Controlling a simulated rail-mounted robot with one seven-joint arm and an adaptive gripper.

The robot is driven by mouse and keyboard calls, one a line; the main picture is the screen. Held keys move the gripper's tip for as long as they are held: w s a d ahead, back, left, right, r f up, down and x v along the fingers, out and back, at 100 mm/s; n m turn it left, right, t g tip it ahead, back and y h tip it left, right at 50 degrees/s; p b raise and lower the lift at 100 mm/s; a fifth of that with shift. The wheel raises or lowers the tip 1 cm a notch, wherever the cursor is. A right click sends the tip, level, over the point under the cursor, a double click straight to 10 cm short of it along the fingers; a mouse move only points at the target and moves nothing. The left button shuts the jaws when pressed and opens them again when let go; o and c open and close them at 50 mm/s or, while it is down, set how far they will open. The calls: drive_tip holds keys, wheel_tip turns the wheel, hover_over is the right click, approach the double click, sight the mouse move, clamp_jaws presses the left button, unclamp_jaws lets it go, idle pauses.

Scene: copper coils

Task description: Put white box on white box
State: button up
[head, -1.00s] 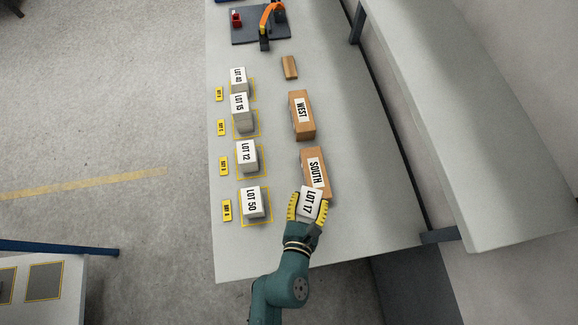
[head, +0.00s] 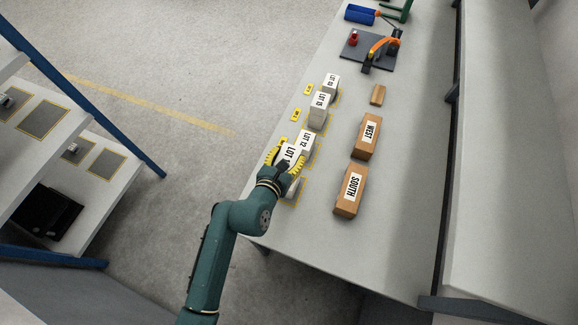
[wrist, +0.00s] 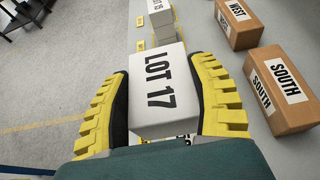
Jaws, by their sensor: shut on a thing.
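My gripper (head: 287,158) is shut on the white box labelled LOT 17 (wrist: 160,92), with one yellow finger on each side. In the head view the held box (head: 291,151) is over the left row of white boxes, at its near end. The LOT 50 box is mostly hidden by my gripper and the held box; I cannot tell whether they touch. The white LOT 12 box (head: 306,140) stands just beyond. Farther along are the white LOT 15 box (head: 320,108) and the last white box (head: 331,83).
Brown boxes SOUTH (head: 350,190) and WEST (head: 366,135) stand to the right, with a small brown block (head: 378,95) beyond. A dark board with an orange clamp (head: 370,48) is at the far end. The near part of the table (head: 340,255) is clear.

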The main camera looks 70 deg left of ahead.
wheel_tip(320, 180, down, 9)
drive_tip(key=b, duration=0.3)
drive_tip(key=shift+d+f, duration=0.1)
drive_tip(key=shift+f, duration=0.1)
drive_tip(key=shift+f, duration=0.15)
drive_tip(key=o, duration=1.2)
drive_tip(key=shift+o, duration=0.2)
